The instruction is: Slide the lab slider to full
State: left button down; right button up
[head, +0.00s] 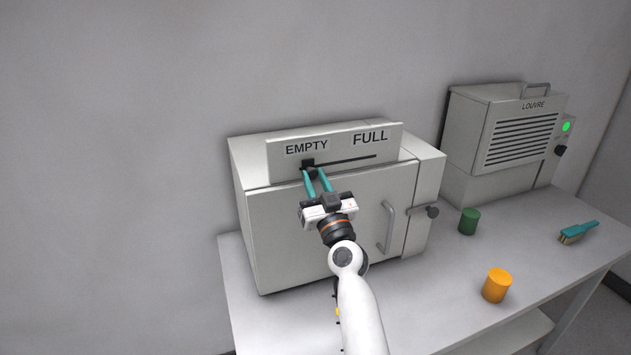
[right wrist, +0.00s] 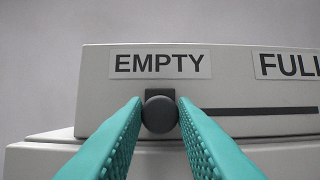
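The lab slider is a dark knob (right wrist: 160,115) on a dark square base, at the left end of a black slot (head: 345,160) under the EMPTY label (head: 306,147). The FULL label (head: 370,138) is at the slot's right end. My right gripper (head: 314,176) is in front of the knob with its teal fingers pointing at it. In the right wrist view the fingers (right wrist: 160,125) stand apart on either side of the knob, with small gaps showing, so it is open. The fingers partly hide the panel's lower edge. My left gripper is not in view.
The slider panel (head: 278,165) stands on a grey furnace box (head: 300,230) with a door handle (head: 388,228). A louvred unit (head: 515,140) stands right. A green cylinder (head: 469,221), orange cylinder (head: 497,285) and teal brush (head: 579,232) are on the table (head: 440,310). The space along the slot is clear.

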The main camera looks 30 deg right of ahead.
grip_shut()
jog(key=s+d+b, duration=0.1)
jog(key=d+b, duration=0.1)
jog(key=d, duration=0.3)
jog(key=s+d+b, duration=0.1)
jog(key=d+b, duration=0.2)
jog(key=d, duration=0.2)
jog(key=s+d+b, duration=0.1)
jog(key=d+b, duration=0.1)
jog(key=d, duration=0.2)
jog(key=shift+s+d+f, duration=0.15)
jog(key=shift+s+d, duration=0.15)
jog(key=shift+d, duration=0.1)
jog(key=shift+s+d+b, duration=0.1)
jog(key=shift+d+b, duration=0.25)
jog(key=shift+d, duration=0.15)
jog(key=shift+r, duration=0.2)
jog(key=o, duration=0.6)
grip_release()
jog(key=o, duration=0.3)
jog(key=shift+d+f, duration=0.1)
jog(key=shift+d, duration=0.1)
